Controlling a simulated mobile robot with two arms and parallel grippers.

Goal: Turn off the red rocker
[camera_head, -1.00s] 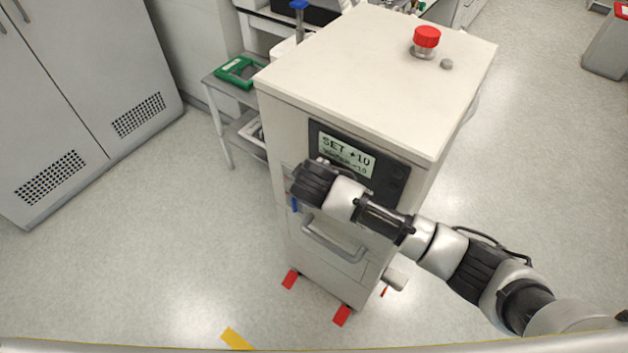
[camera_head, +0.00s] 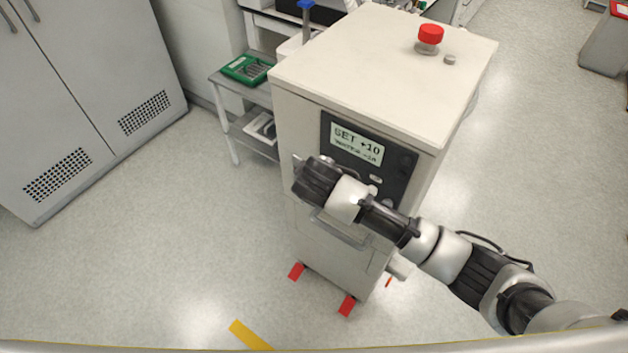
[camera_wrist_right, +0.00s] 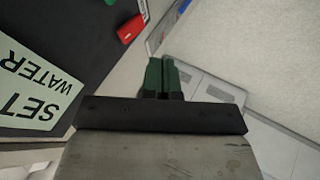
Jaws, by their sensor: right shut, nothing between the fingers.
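The red rocker (camera_wrist_right: 130,28) shows near the top of the right wrist view, on the dark control panel (camera_wrist_right: 60,45). My right gripper (camera_wrist_right: 168,62) is shut and empty, its green fingertips pressed together. In that view the tips lie below and right of the rocker, with a gap between them in the picture. The tips appear over the light casing beside the panel; I cannot tell whether they touch it. In the head view the panel (camera_head: 402,172) is on the machine's front, and my right wrist hides its lower left part and the rocker. My left gripper is not in view.
The white machine (camera_head: 385,50) has a red knob (camera_head: 430,34) on top and a front handle (camera_head: 338,232) below my wrist. Its display (camera_head: 357,146) reads SET +10. A side shelf with a green tray (camera_head: 246,69) stands behind left. Floor to the left is clear.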

